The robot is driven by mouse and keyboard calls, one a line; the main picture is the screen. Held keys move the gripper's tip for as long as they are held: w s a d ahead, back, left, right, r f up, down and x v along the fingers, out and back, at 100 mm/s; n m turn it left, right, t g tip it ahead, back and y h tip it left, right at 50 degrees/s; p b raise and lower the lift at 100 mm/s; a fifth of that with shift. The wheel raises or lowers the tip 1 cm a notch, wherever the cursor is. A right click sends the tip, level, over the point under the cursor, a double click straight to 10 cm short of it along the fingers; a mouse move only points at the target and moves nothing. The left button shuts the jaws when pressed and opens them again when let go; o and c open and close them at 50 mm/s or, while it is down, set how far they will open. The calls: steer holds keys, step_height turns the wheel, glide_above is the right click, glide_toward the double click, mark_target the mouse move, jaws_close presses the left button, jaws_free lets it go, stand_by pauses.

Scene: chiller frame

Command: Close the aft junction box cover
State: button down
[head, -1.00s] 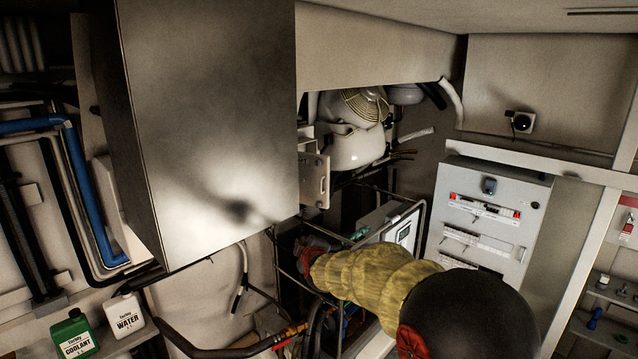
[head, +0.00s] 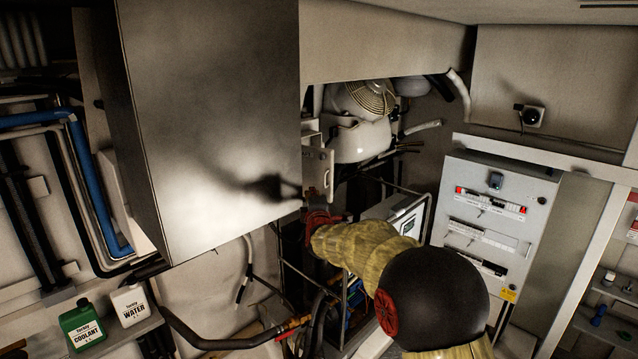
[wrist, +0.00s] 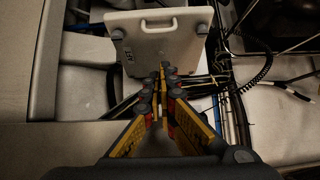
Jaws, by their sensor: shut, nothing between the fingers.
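A light grey plate with a handle, which looks like the junction box cover (head: 316,170), stands beside the right edge of the big metal cabinet in the head view. In the wrist view the cover (wrist: 140,48) fills the top middle, with its handle near its upper edge and a small label at its left. My gripper (head: 316,208) is just below the cover in the head view. In the wrist view my gripper (wrist: 164,72) is shut and empty, its fingertips overlapping the cover's lower part. I cannot tell whether they touch. The box interior is not clearly visible.
The large metal cabinet (head: 210,120) hangs close at the left. A thin tube frame (head: 290,270) and hoses lie below my gripper. A white compressor (head: 355,135) is behind the cover. Black coiled cable (wrist: 250,80) runs at the right in the wrist view.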

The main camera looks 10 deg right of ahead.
steer(key=w+d+p, duration=0.2)
steer(key=w+d, duration=0.1)
steer(key=w, duration=0.3)
steer(key=shift+w, duration=0.35)
steer(key=shift+d+f, duration=0.15)
steer(key=shift+d, duration=0.05)
